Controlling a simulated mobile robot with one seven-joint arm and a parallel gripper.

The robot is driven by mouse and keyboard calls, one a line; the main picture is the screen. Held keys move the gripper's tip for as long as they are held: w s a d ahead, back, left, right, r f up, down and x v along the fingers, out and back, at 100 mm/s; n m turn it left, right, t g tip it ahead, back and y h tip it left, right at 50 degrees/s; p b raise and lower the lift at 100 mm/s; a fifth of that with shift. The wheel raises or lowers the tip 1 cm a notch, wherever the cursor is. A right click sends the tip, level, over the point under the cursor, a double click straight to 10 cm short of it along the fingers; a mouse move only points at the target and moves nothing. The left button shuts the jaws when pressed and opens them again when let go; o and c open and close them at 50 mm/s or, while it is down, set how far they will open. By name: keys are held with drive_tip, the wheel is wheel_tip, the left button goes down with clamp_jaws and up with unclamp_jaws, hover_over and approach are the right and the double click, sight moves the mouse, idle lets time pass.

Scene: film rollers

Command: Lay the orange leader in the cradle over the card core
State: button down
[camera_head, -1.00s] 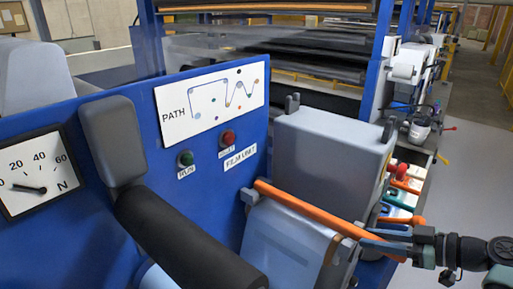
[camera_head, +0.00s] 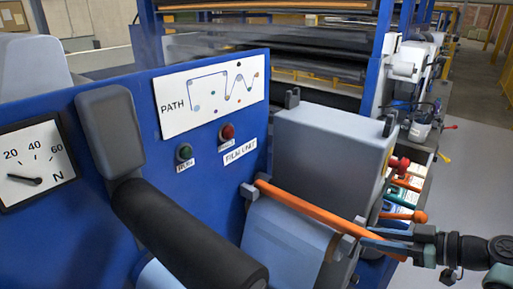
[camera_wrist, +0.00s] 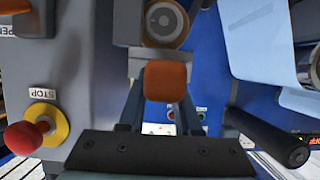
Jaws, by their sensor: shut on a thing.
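The orange leader (camera_head: 305,211) is a long bar, slanting down to the right in the head view. My gripper (camera_head: 366,237) is shut on its right end. The bar passes over the grey cradle, with one bracket (camera_head: 249,191) near its far end and another (camera_head: 347,243) close to my fingers. I cannot tell whether it rests in them. The card core's brown end (camera_head: 333,246) shows below the bar, with pale film around it. In the wrist view the leader's square end (camera_wrist: 166,80) sits between my fingers (camera_wrist: 162,105), with the round core end (camera_wrist: 165,20) beyond.
A grey box (camera_head: 330,150) stands behind the cradle. A black roller (camera_head: 188,232) lies to the left, before the blue panel (camera_head: 80,215). A rack at right holds coloured bars, one orange (camera_head: 405,216). The wrist view shows a red stop button (camera_wrist: 24,137).

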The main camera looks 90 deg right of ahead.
unclamp_jaws()
idle(0.4)
drive_tip(key=shift+s+a, duration=0.1)
drive_tip(key=shift+s, duration=0.05)
idle(0.6)
drive_tip(key=shift+f+v, duration=0.25)
drive_tip(key=shift+v, duration=0.85)
drive_tip(key=shift+s+a, duration=0.15)
drive_tip(key=shift+f+b+v, duration=0.2)
drive_tip(key=shift+b+v, duration=0.25)
drive_tip(key=shift+v, duration=0.65)
drive_tip(key=shift+s+a, duration=0.1)
drive_tip(key=shift+s, duration=0.1)
drive_tip(key=shift+s+a+r+b, duration=0.2)
drive_tip(key=shift+s+a+b, duration=0.1)
drive_tip(key=shift+s+a, duration=0.55)
